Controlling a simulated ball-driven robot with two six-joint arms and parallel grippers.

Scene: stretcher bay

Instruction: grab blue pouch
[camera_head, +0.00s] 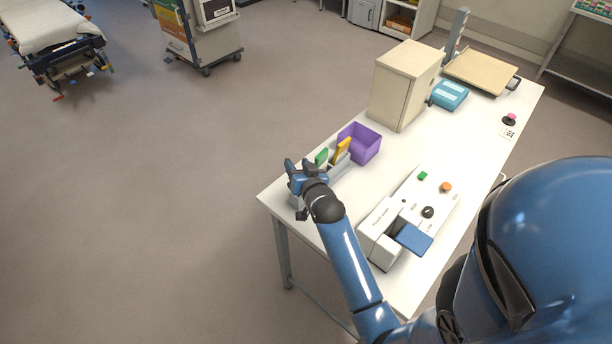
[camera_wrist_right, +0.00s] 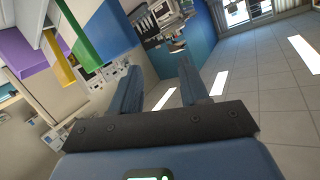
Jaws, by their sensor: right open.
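In the right wrist view a blue panel-like shape, which looks like the blue pouch (camera_wrist_right: 112,36), stands beside a green pouch (camera_wrist_right: 80,34) and a yellow one (camera_wrist_right: 56,62). In the head view the green pouch (camera_head: 321,157) and yellow pouch (camera_head: 343,147) stand in a grey rack (camera_head: 341,172) at the table's left edge. I cannot make out the blue pouch there; my right gripper may hide it. My right gripper (camera_head: 305,170) is open over the rack's near end. In its wrist view the fingers (camera_wrist_right: 160,88) have nothing between them, and the blue shape lies left of them. My left gripper is not in view.
A purple bin (camera_head: 362,142) stands behind the rack on the white table (camera_head: 385,168). A beige cabinet (camera_head: 397,88) and a teal case (camera_head: 450,94) are farther back. A white device with a blue part (camera_head: 413,239) stands at the near right. Open floor lies left.

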